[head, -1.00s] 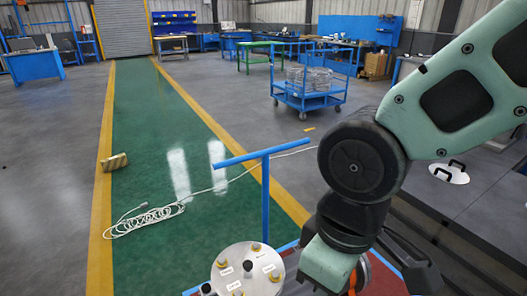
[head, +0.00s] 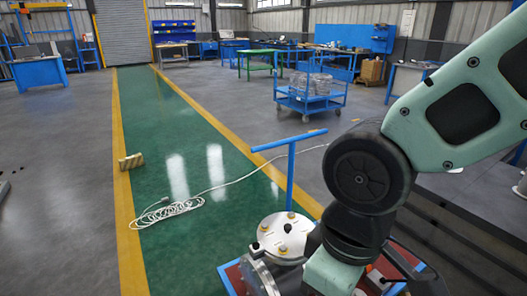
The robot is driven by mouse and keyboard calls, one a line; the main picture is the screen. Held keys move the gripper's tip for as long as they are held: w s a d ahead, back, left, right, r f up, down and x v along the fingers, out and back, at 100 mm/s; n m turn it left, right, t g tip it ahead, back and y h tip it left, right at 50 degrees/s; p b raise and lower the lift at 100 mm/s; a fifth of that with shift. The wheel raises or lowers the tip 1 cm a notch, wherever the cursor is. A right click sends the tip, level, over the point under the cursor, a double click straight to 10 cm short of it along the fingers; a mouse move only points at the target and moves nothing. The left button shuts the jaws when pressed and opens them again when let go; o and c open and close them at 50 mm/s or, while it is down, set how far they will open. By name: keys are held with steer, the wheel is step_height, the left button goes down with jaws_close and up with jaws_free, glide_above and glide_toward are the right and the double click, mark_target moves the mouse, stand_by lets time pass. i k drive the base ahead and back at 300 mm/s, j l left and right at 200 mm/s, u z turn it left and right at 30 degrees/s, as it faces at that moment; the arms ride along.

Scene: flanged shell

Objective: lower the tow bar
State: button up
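The tow bar (head: 291,172) is a blue post with a crossbar on top, standing upright, the crossbar tilted slightly in the picture. It rises behind the flanged shell (head: 270,233), a metal body with a round pale lid and yellowish fittings. The shell sits on a cart with a red deck and blue edge (head: 231,279). My arm comes in from the right and bends down beside the shell, to the right of the tow bar. My gripper is not visible; the arm's lower end runs to the bottom edge of the picture.
A white cable (head: 172,212) lies coiled on the green floor lane, trailing right behind the tow bar. A small striped block (head: 132,161) stands at the lane's left. A blue trolley (head: 310,100) stands farther back. The green lane beyond the cable is clear.

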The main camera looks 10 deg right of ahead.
mark_target(291, 142)
steer(key=j+z, duration=0.1)
steer(key=j, duration=0.65)
steer(key=k+j+z, duration=0.15)
steer(key=j, duration=0.65)
steer(key=i+j, duration=0.2)
steer(key=j, duration=0.15)
steer(key=i+j+z, duration=0.1)
steer(key=j, duration=0.2)
steer(key=i+j+z, duration=0.1)
steer(key=i+j, duration=0.3)
steer(key=j, duration=0.3)
steer(key=i+j+z, duration=0.1)
steer(key=j, duration=0.25)
steer(key=i+j, duration=0.2)
steer(key=i, duration=0.25)
steer(key=i+j+z, duration=0.1)
steer(key=i+j, duration=0.15)
steer(key=i, duration=0.15)
steer(key=i+j, duration=0.25)
steer(key=i, duration=0.2)
steer(key=l+z, duration=0.05)
